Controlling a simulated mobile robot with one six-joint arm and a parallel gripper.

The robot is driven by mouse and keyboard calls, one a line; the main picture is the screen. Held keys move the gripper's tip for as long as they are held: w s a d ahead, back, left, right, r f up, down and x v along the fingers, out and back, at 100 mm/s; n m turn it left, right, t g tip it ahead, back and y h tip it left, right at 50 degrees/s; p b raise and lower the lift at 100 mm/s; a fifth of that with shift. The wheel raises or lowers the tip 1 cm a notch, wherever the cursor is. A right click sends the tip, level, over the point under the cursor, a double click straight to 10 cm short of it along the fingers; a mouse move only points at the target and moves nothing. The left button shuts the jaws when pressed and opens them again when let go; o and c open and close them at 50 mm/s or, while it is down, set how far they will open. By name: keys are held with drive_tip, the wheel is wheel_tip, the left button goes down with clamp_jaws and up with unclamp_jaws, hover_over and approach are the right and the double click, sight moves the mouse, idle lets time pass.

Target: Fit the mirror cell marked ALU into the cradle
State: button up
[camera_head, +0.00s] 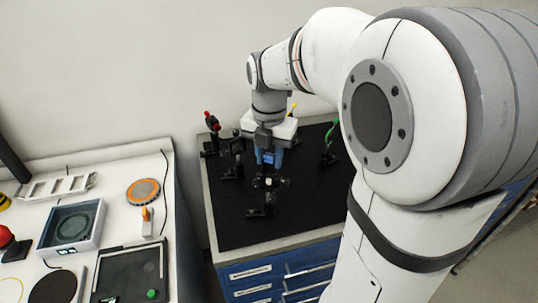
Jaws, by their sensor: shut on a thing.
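My gripper (268,158) points down over the black-topped bench, at the end of my white arm. Its blue jaws are shut on a small part, mostly hidden between them. I cannot read an ALU mark or tell for certain that this part is the mirror cell. Just below the jaws, a small dark fixture with a pale piece (268,182) stands on the black top. It may be the cradle, but it is too small to tell. The gap between jaws and fixture is hard to judge.
Dark optical mounts stand close by: a red-topped one (211,122) at left, one with a green cable (328,150) at right, and a low one (260,211) in front. The black top (235,232) is clear near its front edge. A cluttered white table (120,170) stands left.

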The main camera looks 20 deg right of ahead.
drive_tip(key=shift+f, duration=0.25)
drive_tip(key=shift+f+b, duration=0.8)
drive_tip(key=shift+f, duration=0.1)
drive_tip(key=shift+r+p, duration=0.95)
drive_tip(key=shift+r, duration=0.25)
drive_tip(key=shift+d+f, duration=0.1)
drive_tip(key=shift+f, duration=0.05)
idle(0.4)
drive_tip(key=shift+f+b, duration=0.85)
drive_tip(key=shift+f, duration=0.15)
drive_tip(key=shift+r, duration=0.15)
